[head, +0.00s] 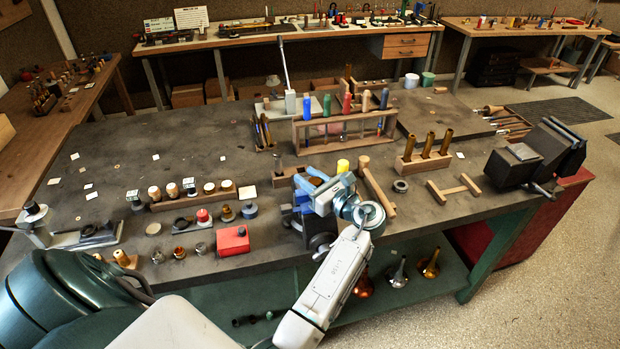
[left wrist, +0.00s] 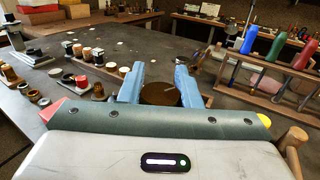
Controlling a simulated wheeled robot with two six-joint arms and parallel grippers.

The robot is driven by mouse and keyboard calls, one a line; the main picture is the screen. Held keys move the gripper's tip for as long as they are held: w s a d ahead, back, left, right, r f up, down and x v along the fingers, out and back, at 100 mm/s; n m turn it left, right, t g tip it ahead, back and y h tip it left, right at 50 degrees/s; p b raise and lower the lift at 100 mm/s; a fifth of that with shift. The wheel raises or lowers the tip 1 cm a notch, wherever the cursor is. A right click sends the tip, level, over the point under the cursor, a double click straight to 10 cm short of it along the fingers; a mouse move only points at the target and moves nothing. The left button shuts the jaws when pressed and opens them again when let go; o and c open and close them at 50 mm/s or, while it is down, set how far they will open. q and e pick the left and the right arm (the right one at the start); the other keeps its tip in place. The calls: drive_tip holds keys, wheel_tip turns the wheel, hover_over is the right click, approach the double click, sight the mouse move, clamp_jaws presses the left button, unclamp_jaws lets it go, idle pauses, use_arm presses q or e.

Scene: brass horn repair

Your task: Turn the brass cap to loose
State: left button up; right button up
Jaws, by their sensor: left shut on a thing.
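My left gripper (head: 312,183) is over the front middle of the bench, with its blue fingers pointing away from me. In the left wrist view its two blue fingers (left wrist: 158,78) stand on either side of a dark brass-coloured round piece, which looks like the brass cap (left wrist: 160,94). The gripper is shut on this cap. The cap's lower part is hidden behind my wrist in that view. In the head view the gripper hides the cap. My right gripper is not in view.
A red box (head: 233,241) and several small caps and jars lie left of the gripper. A wooden rack with coloured handles (head: 345,133) stands behind it. A wooden mallet (head: 378,186) lies close on its right. A dark vise (head: 530,160) is at the right end. The bench's left middle is mostly clear.

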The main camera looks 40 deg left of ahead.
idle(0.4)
use_arm(q)
drive_tip(key=o, duration=1)
